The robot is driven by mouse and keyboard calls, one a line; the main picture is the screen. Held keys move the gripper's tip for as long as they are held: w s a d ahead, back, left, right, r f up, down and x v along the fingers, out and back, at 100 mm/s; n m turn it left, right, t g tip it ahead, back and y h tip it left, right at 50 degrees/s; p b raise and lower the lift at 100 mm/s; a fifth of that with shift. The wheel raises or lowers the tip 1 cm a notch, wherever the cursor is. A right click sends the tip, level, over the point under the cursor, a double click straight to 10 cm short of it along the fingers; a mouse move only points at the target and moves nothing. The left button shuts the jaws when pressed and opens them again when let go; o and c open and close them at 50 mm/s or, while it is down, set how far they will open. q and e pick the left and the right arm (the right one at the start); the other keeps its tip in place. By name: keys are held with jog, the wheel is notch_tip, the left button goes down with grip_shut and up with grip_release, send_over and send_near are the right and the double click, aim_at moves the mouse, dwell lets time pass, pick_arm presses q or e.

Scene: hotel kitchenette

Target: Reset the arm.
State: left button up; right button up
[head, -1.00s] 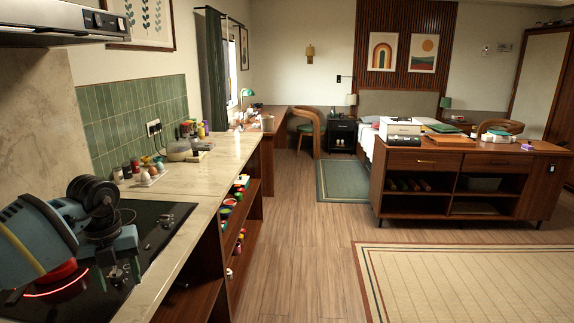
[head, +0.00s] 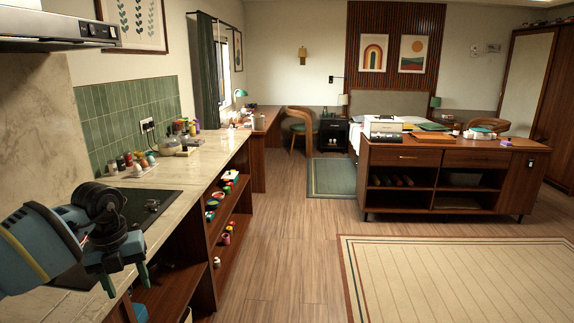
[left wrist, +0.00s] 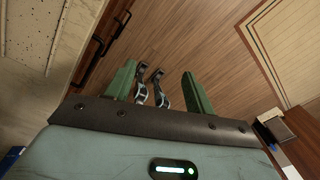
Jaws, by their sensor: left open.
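My left gripper (head: 125,283) hangs at the lower left of the head view, fingers pointing down. It is beside the front edge of the counter (head: 170,180), with the dark cooktop (head: 150,200) behind it. In the left wrist view the gripper (left wrist: 160,88) has its two green fingers spread apart. No object is seen held between them; dark curved parts show there, and wood floor lies beyond. My left arm hides part of the cooktop. My right gripper is not in view.
Small jars (head: 128,162) and bottles stand along the tiled wall. Open shelves (head: 222,225) under the counter hold several colourful items. A wooden cabinet (head: 410,157) stands to the right. The floor (head: 270,240) between them and the rug (head: 440,275) are clear.

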pick_arm(q)
jog(key=s+d+f+m+h, duration=0.2)
jog(key=d+f+h, duration=0.2)
jog(key=d+f, duration=0.4)
jog(key=s+d+f+n+t+h, duration=0.1)
jog(key=s+d+n+h, duration=0.1)
jog(key=s+d+h, duration=0.4)
jog(key=s+d+n+t+h, duration=0.1)
jog(key=d+n+t+h, duration=0.15)
jog(key=d, duration=0.55)
jog(key=s+d+f+n+t+h, duration=0.1)
jog(key=s+d+n+h, duration=0.1)
jog(key=s+d+h, duration=0.45)
jog(key=s+a+f+n+t+y+p, duration=0.1)
jog(key=s+a+f+n+t+y, duration=0.2)
jog(key=a+f+n+t+y, duration=0.5)
jog(key=s+a+f+n+t+y, duration=0.15)
jog(key=f+n+y, duration=0.35)
jog(key=n, duration=0.7)
jog(key=s+a+f+n+g+y, duration=0.2)
jog(key=s+a+f, duration=0.1)
jog(key=s, duration=0.5)
jog(key=s+a+f+n+g+y, duration=0.2)
jog(key=s+f, duration=0.4)
jog(key=s, duration=0.3)
jog(key=shift+s+a+f+n+g+y, duration=0.3)
jog(key=shift+a+n+g, duration=0.2)
jog(key=shift+g, duration=0.1)
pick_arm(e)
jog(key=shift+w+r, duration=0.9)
